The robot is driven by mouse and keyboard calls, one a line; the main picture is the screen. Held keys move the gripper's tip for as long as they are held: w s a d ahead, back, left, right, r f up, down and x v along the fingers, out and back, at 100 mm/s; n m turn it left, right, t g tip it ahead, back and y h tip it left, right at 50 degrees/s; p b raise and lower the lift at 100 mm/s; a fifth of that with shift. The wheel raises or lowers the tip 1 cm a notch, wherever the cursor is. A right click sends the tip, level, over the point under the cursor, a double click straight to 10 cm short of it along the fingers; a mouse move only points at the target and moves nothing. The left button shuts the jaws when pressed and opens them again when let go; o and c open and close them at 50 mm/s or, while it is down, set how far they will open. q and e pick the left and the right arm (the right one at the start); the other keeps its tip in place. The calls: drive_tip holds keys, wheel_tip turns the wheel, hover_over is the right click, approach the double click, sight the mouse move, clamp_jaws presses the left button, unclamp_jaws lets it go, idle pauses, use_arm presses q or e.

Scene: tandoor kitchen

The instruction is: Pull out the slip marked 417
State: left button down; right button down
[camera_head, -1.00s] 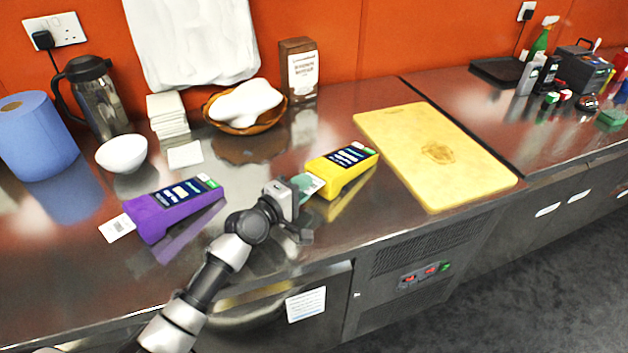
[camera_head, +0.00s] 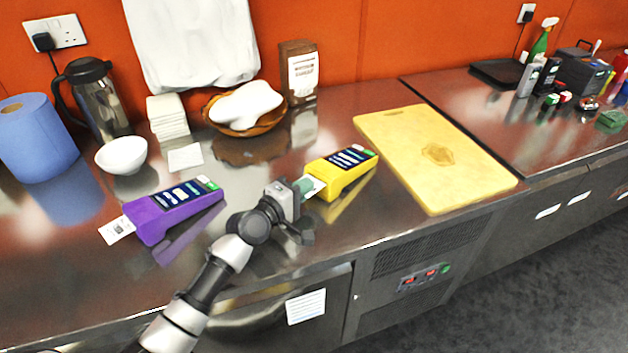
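A yellow card terminal (camera_head: 342,172) lies on the steel counter with a white slip (camera_head: 317,184) sticking out of its left end. A purple card terminal (camera_head: 174,207) lies to the left with another white slip (camera_head: 116,230) sticking out of its left end. The numbers on both slips are too small to read. My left gripper (camera_head: 304,187) is at the yellow terminal's slip, its teal fingertips over the slip's outer end. I cannot tell whether they are shut on it. My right gripper is not in view.
A yellow cutting board (camera_head: 436,155) lies right of the yellow terminal. Behind stand a white bowl (camera_head: 122,154), a stack of napkins (camera_head: 167,117), a basket (camera_head: 243,123), a steel jug (camera_head: 98,97) and a blue paper roll (camera_head: 36,138). The counter between the two terminals is mostly clear.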

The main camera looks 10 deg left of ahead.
use_arm(q)
drive_tip(key=shift+p+v, duration=0.5)
drive_tip(key=shift+v, duration=2.05)
drive_tip(key=shift+s+a+r+p, duration=0.1)
drive_tip(key=shift+s+r+p, duration=0.15)
drive_tip(key=shift+r+p, duration=0.6)
drive_tip(key=r+p, duration=0.1)
drive_tip(key=s+r+p, duration=0.1)
drive_tip(key=r+p, duration=0.1)
drive_tip(key=shift+s+a+r, duration=0.2)
drive_tip(key=shift+a, duration=0.15)
